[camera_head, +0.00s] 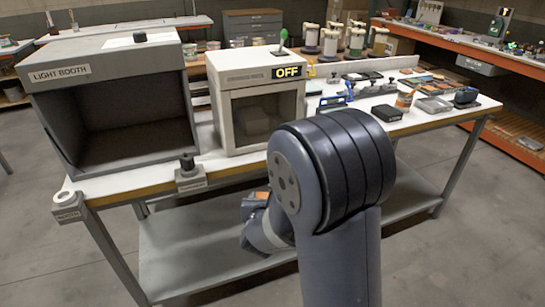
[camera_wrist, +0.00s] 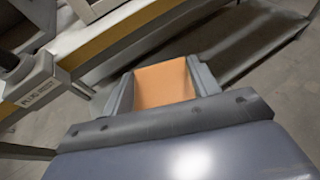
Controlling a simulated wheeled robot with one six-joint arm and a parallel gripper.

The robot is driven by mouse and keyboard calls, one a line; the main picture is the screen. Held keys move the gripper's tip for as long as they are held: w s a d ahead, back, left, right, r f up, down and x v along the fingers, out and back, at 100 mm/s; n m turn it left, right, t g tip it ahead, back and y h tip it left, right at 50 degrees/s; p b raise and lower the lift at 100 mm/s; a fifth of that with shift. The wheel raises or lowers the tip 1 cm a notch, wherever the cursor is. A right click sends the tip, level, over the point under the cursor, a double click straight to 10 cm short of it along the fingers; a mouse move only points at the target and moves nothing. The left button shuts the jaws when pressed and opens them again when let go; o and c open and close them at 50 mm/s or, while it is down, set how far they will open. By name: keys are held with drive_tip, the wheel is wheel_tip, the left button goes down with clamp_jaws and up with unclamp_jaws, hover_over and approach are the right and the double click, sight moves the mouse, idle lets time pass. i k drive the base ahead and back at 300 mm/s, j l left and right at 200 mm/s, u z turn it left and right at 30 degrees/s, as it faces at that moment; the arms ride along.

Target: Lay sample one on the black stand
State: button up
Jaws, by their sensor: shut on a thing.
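My gripper (camera_wrist: 162,80) is shut on an orange flat sample (camera_wrist: 165,84), which fills the gap between the fingers in the wrist view. In the head view my gripper (camera_head: 254,207) is low in front of the bench's front edge, partly behind my arm, with a bit of the orange sample (camera_head: 262,195) showing. No number can be read on it. A low black block (camera_head: 388,113) lies on the bench at the right; I cannot tell whether it is the black stand.
The white bench (camera_head: 225,160) carries a grey light booth (camera_head: 110,45) and a beige cabinet (camera_head: 238,85) marked OFF. A knobbed fixture (camera_head: 190,178) juts from the front edge. Small tools crowd the right. A lower shelf (camera_head: 190,255) lies below.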

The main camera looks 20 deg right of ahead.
sight(391, 111)
drive_tip(key=i+z, duration=0.15)
drive_tip(key=z, duration=0.95)
drive_tip(key=i+j+z, duration=0.2)
drive_tip(key=i+z, duration=0.15)
drive_tip(key=i+j+z, duration=0.7)
drive_tip(key=i+j, duration=0.05)
drive_tip(key=i, duration=0.05)
